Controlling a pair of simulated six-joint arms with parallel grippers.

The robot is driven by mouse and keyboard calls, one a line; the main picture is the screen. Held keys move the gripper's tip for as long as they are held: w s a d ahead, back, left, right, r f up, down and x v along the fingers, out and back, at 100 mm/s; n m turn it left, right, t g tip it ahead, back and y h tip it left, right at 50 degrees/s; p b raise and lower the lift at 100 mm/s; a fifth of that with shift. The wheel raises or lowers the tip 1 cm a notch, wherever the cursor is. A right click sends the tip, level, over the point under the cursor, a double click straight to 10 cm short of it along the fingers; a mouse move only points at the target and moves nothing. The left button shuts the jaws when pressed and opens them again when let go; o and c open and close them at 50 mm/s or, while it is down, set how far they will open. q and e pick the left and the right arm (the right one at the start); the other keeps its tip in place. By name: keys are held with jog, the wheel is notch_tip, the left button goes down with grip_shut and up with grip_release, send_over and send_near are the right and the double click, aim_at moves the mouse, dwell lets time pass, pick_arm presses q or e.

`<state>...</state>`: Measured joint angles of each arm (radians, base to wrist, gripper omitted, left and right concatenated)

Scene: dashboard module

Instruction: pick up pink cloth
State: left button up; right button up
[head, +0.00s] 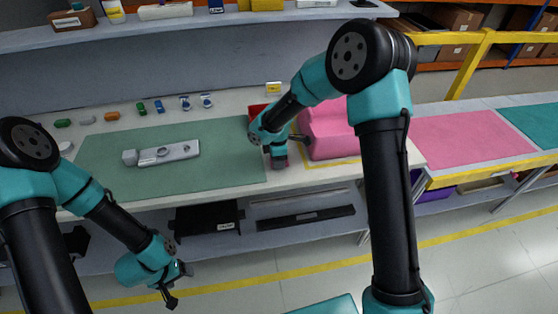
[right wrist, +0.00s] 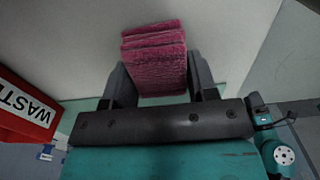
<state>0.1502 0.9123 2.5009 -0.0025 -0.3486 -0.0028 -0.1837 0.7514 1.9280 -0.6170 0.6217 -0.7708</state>
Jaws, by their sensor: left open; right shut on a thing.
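The pink cloth (right wrist: 155,60) is a folded, layered pad between the two dark fingers of my right gripper (right wrist: 155,85) in the right wrist view. The right gripper is shut on it. My left gripper (head: 172,291) is open and empty, low in front of the bench.
A red waste bin (right wrist: 25,108) is close beside the right gripper; it is partly hidden behind my right arm in the head view. A pink bin (head: 328,130) stands to the right. A grey module (head: 165,153) lies on the green mat (head: 215,178). Several small parts line the back.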

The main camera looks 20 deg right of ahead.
jog(key=shift+r, duration=1.3)
jog(key=s+a, duration=0.1)
jog(key=s, duration=0.4)
jog(key=s+a+r, duration=0.1)
jog(key=s, duration=0.4)
jog(key=s+a+r, duration=0.1)
jog(key=s+a, duration=0.1)
jog(key=s, duration=0.3)
jog(key=shift+s+a+r, duration=0.1)
jog(key=shift+s+r, duration=0.1)
jog(key=shift+s, duration=0.05)
jog(key=o, duration=0.3)
jog(key=shift+w, duration=0.1)
jog(key=shift+c, duration=1.1)
